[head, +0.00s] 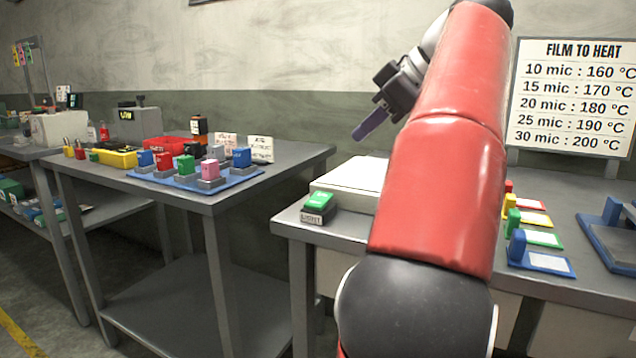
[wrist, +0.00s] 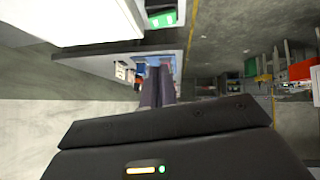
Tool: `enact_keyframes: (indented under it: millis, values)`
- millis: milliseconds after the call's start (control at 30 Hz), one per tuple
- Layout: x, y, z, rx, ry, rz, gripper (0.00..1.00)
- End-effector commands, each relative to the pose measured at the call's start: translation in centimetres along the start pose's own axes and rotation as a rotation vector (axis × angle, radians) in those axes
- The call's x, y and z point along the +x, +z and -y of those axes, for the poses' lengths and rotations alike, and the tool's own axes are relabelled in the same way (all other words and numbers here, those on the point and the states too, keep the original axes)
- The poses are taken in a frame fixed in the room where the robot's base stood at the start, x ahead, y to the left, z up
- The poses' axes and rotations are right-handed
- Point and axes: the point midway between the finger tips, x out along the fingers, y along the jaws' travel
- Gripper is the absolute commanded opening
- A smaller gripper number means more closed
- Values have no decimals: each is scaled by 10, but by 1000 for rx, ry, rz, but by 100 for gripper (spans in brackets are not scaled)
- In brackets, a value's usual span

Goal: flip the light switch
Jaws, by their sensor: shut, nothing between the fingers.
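A green switch-like block (head: 318,200) sits on a small grey base with a label, at the front left corner of the right table. I cannot read the label well or tell if this is the light switch. A green piece (wrist: 162,18) at the top of the wrist view looks like the same block. No switch shows clearly on the wall. My gripper (head: 366,128) is up in front of the wall, above and right of the green block and well apart from it. Its purple fingers (wrist: 157,86) are shut and empty.
A white flat box (head: 345,180) lies behind the green block. Coloured blocks stand on a blue board (head: 230,182) on the left table. Coloured labelled holders (head: 540,262) stand on the right table. A temperature sign (head: 573,98) is behind. A gap separates the tables.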

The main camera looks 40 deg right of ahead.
Motion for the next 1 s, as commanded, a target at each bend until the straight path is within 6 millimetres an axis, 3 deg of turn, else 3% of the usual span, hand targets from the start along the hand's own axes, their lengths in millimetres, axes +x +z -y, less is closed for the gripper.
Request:
enact_keyframes:
  millis: [267, 733, 1000]
  values:
    - [11, -1, 1, -1, -3, -3, 0]
    - [106, 1, 2, -2, -4, 0, 0]
    - [126, 25, 1, 0, -1, -1, 0]
